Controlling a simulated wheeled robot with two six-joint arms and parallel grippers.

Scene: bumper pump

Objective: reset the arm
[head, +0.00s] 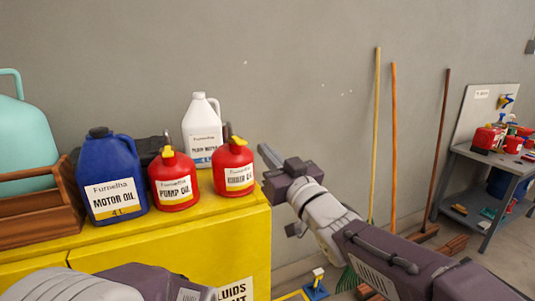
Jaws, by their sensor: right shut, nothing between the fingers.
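My right arm comes in from the lower right. Its gripper (269,156) is shut and empty, in the air near the right end of the yellow cabinet (230,233). In the picture its tips are just right of a red can labelled bumper oil (234,168), apart from it. Part of my left arm shows along the bottom left edge; its gripper is out of view.
On the cabinet stand another red can (174,180), a blue motor oil jug (112,178), a white jug (202,130) and a wooden crate (40,215) holding a teal container (24,135). Brooms (376,130) lean on the wall. A grey workbench (490,161) stands far right.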

